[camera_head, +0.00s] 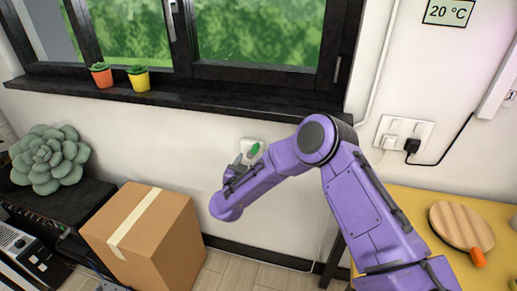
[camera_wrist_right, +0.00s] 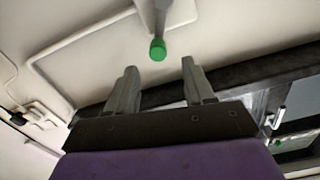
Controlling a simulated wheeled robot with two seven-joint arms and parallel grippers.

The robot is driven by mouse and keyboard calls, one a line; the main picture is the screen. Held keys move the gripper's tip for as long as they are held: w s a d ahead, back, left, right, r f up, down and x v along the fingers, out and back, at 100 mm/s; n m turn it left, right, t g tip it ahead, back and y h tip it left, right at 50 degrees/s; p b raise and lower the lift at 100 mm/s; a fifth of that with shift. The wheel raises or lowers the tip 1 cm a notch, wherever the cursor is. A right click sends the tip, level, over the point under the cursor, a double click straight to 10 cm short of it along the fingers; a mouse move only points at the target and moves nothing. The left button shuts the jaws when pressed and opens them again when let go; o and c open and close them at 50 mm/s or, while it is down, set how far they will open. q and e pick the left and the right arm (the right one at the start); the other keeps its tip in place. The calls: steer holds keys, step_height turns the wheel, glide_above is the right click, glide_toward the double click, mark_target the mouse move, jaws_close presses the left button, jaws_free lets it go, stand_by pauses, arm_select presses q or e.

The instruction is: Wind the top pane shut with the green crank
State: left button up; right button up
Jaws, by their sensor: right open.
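The green crank (camera_head: 254,149) sits at a white wall box (camera_head: 246,143) below the window sill. In the right wrist view, its green knob (camera_wrist_right: 158,50) hangs on a grey stem, just beyond and between my fingertips. My right gripper (camera_head: 241,164) is at the crank, partly hidden by my purple forearm. In the wrist view, the right gripper (camera_wrist_right: 159,66) is open, with both fingers apart and nothing between them. The black-framed window (camera_head: 180,45) shows only its lower part, so I cannot tell the top pane's state. My left gripper is not in view.
Two small potted plants (camera_head: 138,78) stand on the black sill (camera_head: 190,100). A cardboard box (camera_head: 150,238) is on the floor, lower left. A yellow table (camera_head: 410,205) with a round wooden board (camera_head: 462,224) is at right. A plugged-in socket (camera_head: 403,135) is on the wall.

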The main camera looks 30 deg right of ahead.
mark_target(254, 151)
steer(key=p+x, duration=0.1)
steer(key=x, duration=0.7)
steer(key=shift+d+f, duration=0.1)
steer(key=shift+s, duration=0.1)
jaws_close()
steer(key=shift+d, duration=0.1)
